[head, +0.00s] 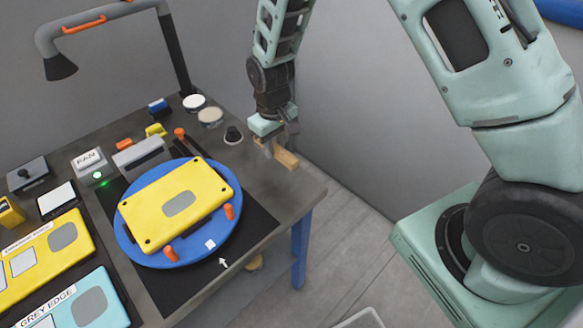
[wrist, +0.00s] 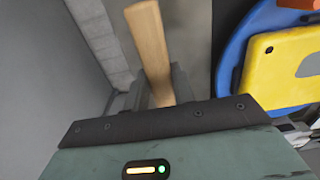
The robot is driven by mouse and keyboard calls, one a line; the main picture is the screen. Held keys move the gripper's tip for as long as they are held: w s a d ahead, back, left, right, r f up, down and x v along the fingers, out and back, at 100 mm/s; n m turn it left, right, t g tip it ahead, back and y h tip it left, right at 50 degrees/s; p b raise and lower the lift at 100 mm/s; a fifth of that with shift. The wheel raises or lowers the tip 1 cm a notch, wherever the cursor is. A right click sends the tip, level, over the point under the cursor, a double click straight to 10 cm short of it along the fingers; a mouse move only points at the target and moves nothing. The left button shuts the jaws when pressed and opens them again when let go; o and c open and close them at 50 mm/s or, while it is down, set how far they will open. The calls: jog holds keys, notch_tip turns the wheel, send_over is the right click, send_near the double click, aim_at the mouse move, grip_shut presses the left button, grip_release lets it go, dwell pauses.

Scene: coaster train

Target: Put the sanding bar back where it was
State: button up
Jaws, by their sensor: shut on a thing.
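My gripper (head: 274,139) is shut on a light wooden bar (head: 286,158), which looks like the sanding bar. It is at the right edge of the workbench, and I cannot tell whether the bar touches the bench top. In the wrist view the bar (wrist: 150,45) sticks out beyond the fingers (wrist: 155,92), slightly tilted; its held end is hidden between them. No marked resting place for the bar can be made out.
A blue round turntable (head: 130,243) bears a yellow plate (head: 205,187) with orange clamps. Yellow and cyan panels lie at left. A lamp (head: 60,66) arches over the back-left. The bench's right corner (head: 300,190) is clear.

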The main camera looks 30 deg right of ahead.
aim_at(277, 175)
jog(key=shift+f+p, duration=1.2)
jog(key=shift+f, duration=3)
jog(key=shift+f, duration=0.2)
jog(key=o, duration=0.9)
jog(key=shift+r, duration=0.15)
